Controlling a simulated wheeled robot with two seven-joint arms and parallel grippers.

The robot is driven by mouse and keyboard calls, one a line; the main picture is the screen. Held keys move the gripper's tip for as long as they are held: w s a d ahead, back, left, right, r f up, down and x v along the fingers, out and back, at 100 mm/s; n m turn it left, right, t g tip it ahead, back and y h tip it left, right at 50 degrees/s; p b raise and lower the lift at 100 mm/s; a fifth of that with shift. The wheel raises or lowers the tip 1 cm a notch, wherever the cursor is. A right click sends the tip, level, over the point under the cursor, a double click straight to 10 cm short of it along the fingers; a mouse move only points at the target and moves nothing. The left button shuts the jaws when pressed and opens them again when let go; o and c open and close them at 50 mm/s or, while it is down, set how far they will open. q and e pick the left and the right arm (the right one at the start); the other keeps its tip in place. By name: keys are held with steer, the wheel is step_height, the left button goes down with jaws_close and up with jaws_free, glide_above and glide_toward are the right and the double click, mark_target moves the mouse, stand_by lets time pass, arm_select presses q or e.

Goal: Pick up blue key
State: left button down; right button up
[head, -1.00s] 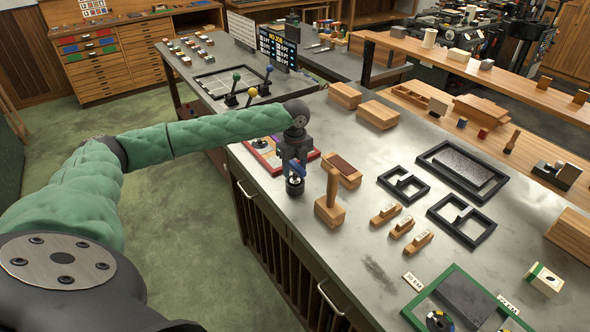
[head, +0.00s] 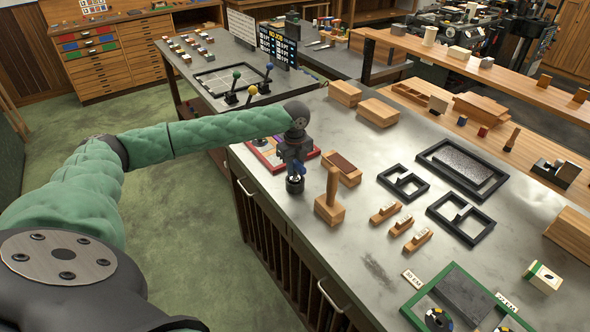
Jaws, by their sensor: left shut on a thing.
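My left gripper (head: 296,172) is over the near left edge of the grey workbench, beside a red-framed tray (head: 268,160). It is shut on a small blue piece (head: 298,167), which I take to be the blue key. Most of the piece is hidden by the dark gripper, so its shape is unclear. A dark round part with a pale top shows just below it; I cannot tell whether they touch. My right gripper is not in view.
A wooden block with an upright handle (head: 331,200) stands just right of the gripper, and a brown-topped wooden block (head: 342,168) behind it. Black frames (head: 461,218) and small wooden stamps (head: 385,212) lie further right.

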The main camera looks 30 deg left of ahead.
arm_select(q)
steer(key=shift+r, duration=0.4)
step_height(320, 180, up, 7)
steer(key=b, duration=0.3)
steer(key=shift+r, duration=0.2)
steer(key=shift+r+b, duration=0.3)
steer(key=shift+r, duration=0.45)
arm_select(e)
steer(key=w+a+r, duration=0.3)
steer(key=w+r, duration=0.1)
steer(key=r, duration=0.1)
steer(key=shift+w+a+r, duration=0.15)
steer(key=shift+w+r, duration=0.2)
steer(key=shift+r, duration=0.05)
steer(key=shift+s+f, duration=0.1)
